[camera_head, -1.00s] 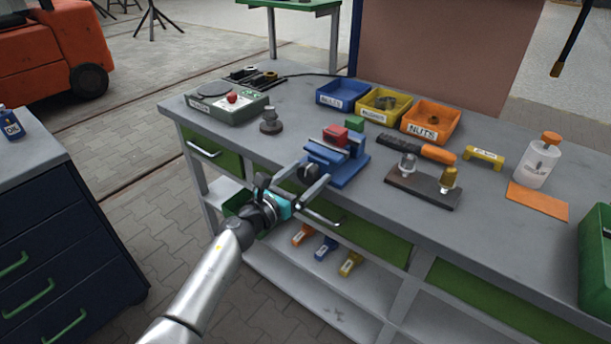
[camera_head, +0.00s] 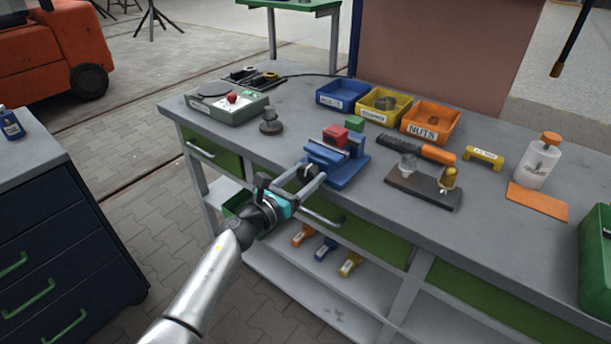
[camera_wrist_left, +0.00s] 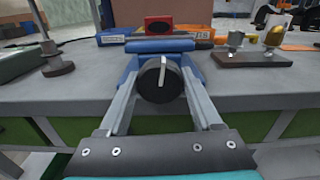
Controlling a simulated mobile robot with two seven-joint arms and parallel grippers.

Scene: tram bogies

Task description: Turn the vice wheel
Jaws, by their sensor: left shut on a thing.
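The blue vice (camera_head: 340,163) stands at the front edge of the grey workbench, with a red block (camera_head: 336,135) at its jaws. Its round black wheel (camera_wrist_left: 160,79), with a pale pointer mark near upright, faces me in the left wrist view. In the head view the wheel (camera_head: 307,173) is partly hidden by the fingers. My left gripper (camera_head: 309,178) is shut on the wheel, one finger at each side of it. The fingers also show in the left wrist view (camera_wrist_left: 161,90). My right gripper is in neither view.
Blue, yellow and orange bins (camera_head: 431,119) stand behind the vice. Right of it are a brown block with fittings (camera_head: 423,190), an orange-handled tool (camera_head: 438,154) and a white bottle (camera_head: 541,162). A grey weight-like piece (camera_head: 271,125) stands left. A drawer handle (camera_head: 322,219) juts out below.

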